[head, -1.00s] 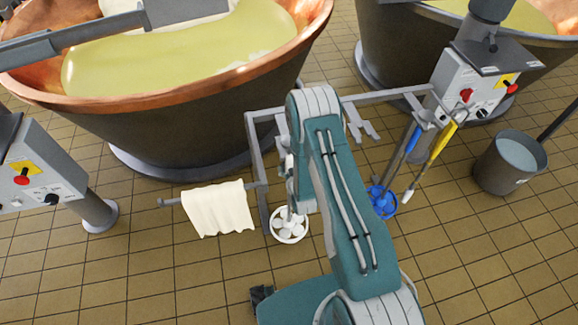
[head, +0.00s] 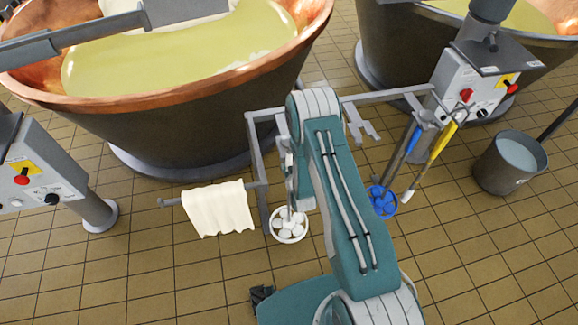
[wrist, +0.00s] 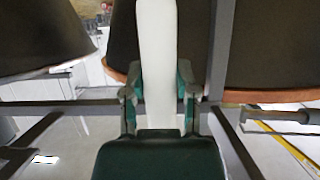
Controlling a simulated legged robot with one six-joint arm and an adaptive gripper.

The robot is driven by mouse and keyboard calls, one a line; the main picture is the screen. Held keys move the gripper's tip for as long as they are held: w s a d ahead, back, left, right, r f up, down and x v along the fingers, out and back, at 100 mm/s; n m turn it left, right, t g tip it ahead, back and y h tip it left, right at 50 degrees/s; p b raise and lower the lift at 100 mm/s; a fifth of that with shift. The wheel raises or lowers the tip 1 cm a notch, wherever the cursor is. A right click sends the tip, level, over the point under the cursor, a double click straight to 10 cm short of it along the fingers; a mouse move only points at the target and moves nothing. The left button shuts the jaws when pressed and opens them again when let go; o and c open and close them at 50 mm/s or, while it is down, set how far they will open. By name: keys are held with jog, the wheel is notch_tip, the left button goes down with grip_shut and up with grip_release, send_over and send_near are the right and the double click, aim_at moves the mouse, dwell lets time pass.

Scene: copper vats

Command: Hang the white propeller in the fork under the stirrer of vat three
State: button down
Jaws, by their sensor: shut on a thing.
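The white propeller (head: 289,226) shows in the head view left of my arm, its round bladed head low, above the tiled floor. In the wrist view its pale shaft (wrist: 157,45) stands upright between the fingers of my gripper (wrist: 160,95), which is shut on it. In the head view my arm covers most of the gripper. A grey fork (head: 366,129) juts from the metal rail right of my arm. It is apart from the white propeller. No vat number is readable, so I cannot tell which is vat three.
A cream cloth (head: 218,208) hangs on a bar at left. A blue propeller (head: 382,202) and a yellow-handled brush (head: 432,160) hang right of my arm. A grey bucket (head: 509,163) stands farther right. A copper vat (head: 190,135) is behind the rail (head: 385,96).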

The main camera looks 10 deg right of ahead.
jog(key=shift+w+r, duration=0.1)
jog(key=shift+r, duration=0.8)
jog(key=s, duration=0.7)
dwell(0.6)
jog(key=s, duration=0.9)
jog(key=shift+r, duration=0.4)
dwell(0.3)
